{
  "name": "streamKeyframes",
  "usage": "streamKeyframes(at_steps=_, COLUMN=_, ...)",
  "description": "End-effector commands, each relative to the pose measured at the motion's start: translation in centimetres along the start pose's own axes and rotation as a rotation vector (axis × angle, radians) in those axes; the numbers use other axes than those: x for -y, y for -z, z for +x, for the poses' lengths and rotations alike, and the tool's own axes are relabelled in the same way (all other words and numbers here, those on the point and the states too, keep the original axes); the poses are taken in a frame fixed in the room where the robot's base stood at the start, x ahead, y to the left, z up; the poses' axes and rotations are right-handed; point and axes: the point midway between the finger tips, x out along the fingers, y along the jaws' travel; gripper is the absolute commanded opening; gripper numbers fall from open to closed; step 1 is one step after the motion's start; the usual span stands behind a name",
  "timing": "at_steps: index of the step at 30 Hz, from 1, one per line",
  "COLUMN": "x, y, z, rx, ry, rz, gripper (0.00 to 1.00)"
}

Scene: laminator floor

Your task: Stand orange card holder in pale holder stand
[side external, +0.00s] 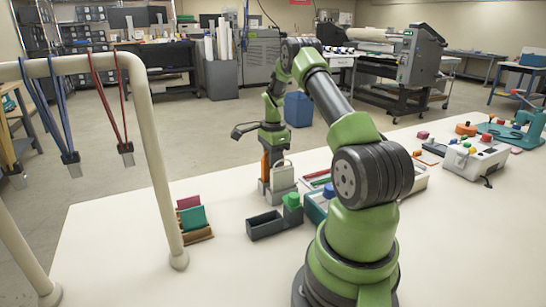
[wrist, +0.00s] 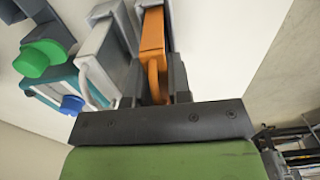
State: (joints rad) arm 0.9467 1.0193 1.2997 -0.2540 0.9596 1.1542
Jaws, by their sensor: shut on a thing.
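The orange card holder (wrist: 152,42) is between the dark fingers of my gripper (wrist: 153,84), which is shut on it; its orange loop shows close to the palm. In the side view the orange card holder (side external: 265,164) looks upright under my gripper (side external: 268,150). A pale grey piece with a whitish loop (side external: 283,174) stands right beside it and also shows in the wrist view (wrist: 104,45). The pale holder stand (side external: 282,185) seems to be the grey block low around them. The orange holder's lower end is hidden, so I cannot tell whether it is seated in a slot.
A wooden rack with red and teal pieces (side external: 193,218) is at left. A lanyard rail (side external: 150,130) rises at left.

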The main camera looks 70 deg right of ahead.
Motion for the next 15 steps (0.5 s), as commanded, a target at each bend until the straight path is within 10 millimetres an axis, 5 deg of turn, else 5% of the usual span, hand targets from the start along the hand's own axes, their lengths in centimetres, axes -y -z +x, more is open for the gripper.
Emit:
streamKeyframes(at_steps=11, x=0.01, y=0.00, z=-0.01, rx=0.000, ry=0.000, rz=0.000, gripper=0.00)
streamKeyframes(at_steps=12, x=0.01, y=0.00, z=-0.01, rx=0.000, ry=0.000, rz=0.000, gripper=0.28)
streamKeyframes(at_steps=15, x=0.01, y=0.00, z=-0.01, rx=0.000, ry=0.000, rz=0.000, gripper=0.48)
